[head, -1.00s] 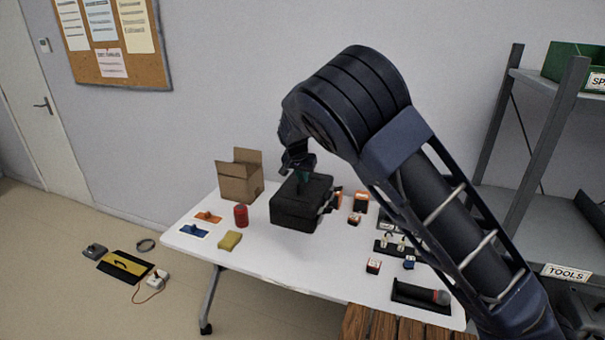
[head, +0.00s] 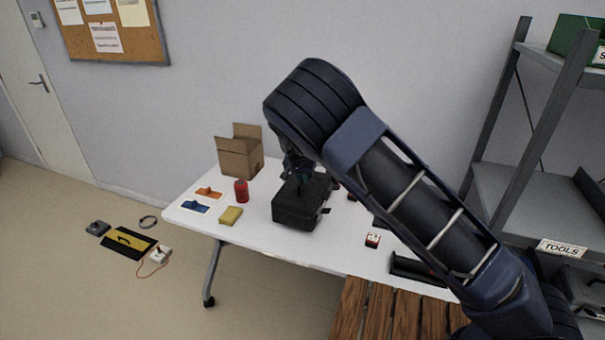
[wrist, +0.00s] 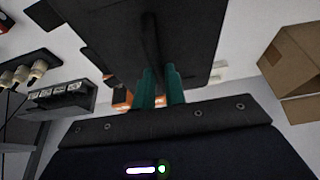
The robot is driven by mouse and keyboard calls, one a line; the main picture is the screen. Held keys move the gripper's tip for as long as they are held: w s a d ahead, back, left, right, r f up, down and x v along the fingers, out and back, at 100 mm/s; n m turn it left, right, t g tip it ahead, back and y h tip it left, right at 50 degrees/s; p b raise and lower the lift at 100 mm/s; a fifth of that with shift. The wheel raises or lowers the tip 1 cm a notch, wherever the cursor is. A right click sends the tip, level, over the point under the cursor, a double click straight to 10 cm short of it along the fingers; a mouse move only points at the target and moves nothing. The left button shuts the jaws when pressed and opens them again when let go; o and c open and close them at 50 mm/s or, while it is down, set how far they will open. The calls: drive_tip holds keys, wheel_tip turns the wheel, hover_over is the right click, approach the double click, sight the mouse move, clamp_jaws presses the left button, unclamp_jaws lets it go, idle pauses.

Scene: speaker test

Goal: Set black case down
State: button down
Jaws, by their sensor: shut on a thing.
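The black case (head: 295,212) is at the middle of the white table (head: 280,250) in the head view. It looks upright; whether its underside touches the tabletop I cannot tell. My gripper (head: 304,178) is over the top of the case, partly hidden by my arm. In the wrist view the green fingers of my gripper (wrist: 160,88) are close together on a ridge or handle of the black case (wrist: 185,35). The case fills the upper middle of that view.
A cardboard box (head: 240,155), red can (head: 241,191), yellow sponge (head: 230,215), and orange and blue items stand left of the case. A small box (head: 372,240) and a black tray (head: 408,268) lie to the right.

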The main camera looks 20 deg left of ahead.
drive_tip(key=shift+f, duration=1.25)
drive_tip(key=c, duration=1.5)
unclamp_jaws()
drive_tip(key=shift+f, duration=0.1)
drive_tip(key=shift+o, duration=0.2)
drive_tip(key=v, duration=1.2)
drive_tip(key=shift+w, duration=0.1)
